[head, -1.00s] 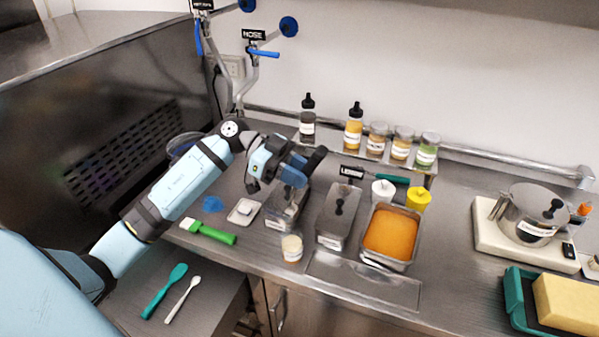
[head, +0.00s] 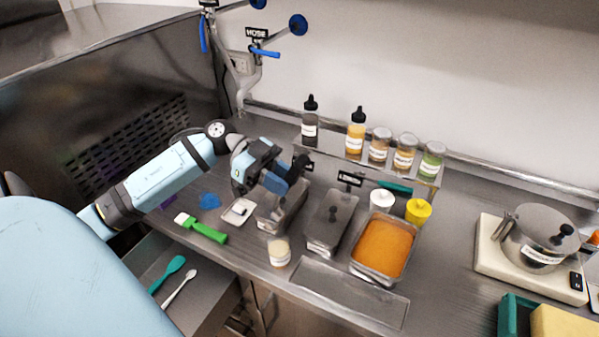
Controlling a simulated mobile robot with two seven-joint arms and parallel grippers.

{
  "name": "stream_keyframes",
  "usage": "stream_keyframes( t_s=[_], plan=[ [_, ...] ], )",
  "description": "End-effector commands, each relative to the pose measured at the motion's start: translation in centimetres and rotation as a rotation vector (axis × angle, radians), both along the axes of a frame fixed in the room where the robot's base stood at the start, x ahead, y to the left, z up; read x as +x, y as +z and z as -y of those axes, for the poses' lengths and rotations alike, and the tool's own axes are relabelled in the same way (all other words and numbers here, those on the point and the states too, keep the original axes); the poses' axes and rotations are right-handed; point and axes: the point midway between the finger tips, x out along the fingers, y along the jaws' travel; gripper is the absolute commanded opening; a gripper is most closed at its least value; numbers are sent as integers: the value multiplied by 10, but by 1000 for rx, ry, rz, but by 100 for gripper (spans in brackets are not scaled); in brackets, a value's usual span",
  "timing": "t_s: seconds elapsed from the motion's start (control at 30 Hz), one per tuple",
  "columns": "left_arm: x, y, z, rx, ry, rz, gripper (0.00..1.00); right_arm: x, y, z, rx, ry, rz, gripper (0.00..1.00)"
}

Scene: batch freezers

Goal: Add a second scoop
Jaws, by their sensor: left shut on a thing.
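My left gripper (head: 286,184) is over the back of the left metal pan (head: 268,224), at its upper left. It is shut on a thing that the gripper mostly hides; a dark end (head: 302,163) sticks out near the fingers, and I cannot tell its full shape. The pan's inside is partly covered by the gripper. A small labelled cup (head: 279,252) with pale contents stands in front of the pan, apart from the gripper. My right gripper is not in view.
A green-handled brush (head: 205,229) and a small white dish (head: 239,211) lie left of the pans. A shelf of bottles and jars (head: 379,146) stands behind. Teal and white spatulas (head: 168,273) lie lower left. A lidded pot (head: 538,237) stands at right.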

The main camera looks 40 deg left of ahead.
Motion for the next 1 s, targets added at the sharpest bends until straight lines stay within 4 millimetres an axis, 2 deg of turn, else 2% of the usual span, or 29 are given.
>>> stream_keyframes(
  t_s=[0.13,0.27,0.63,1.0],
  plan=[
    [-4,0,0,19,-3,-3,1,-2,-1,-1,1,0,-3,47],
    [-3,-3,9,80,-6,-8,1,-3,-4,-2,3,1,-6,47],
    [4,-16,49,392,-4,-56,1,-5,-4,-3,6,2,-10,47],
    [9,-47,82,714,-5,-109,1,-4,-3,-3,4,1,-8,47]
  ],
)
